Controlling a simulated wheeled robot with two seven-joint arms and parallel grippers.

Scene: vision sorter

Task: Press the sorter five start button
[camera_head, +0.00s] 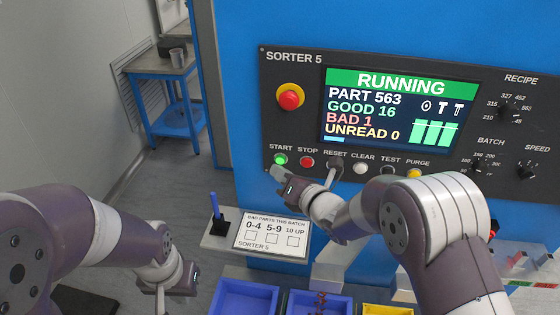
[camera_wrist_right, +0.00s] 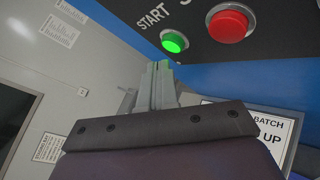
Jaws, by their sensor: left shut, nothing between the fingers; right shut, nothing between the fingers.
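The Sorter 5 panel (camera_head: 420,65) is on the blue machine. Its green START button (camera_head: 280,160) is lit at the panel's lower left, beside the red STOP button (camera_head: 307,162). The screen (camera_head: 378,110) reads RUNNING, PART 563, GOOD 16, BAD 1, UNREAD 0. My right gripper (camera_head: 276,171) is shut and empty just below the START button. In the right wrist view the START button (camera_wrist_right: 174,41) is just beyond the shut fingertips (camera_wrist_right: 163,66); I cannot tell whether they touch it. My left gripper (camera_head: 160,300) is low at the left, its fingers partly cut off by the frame edge.
A red emergency knob (camera_head: 289,97) sits above START. A card (camera_head: 270,234) and a blue pen (camera_head: 214,207) in a holder are on a shelf below the panel. Blue bins (camera_head: 243,299) stand at the bottom. A blue side table (camera_head: 165,70) stands back left.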

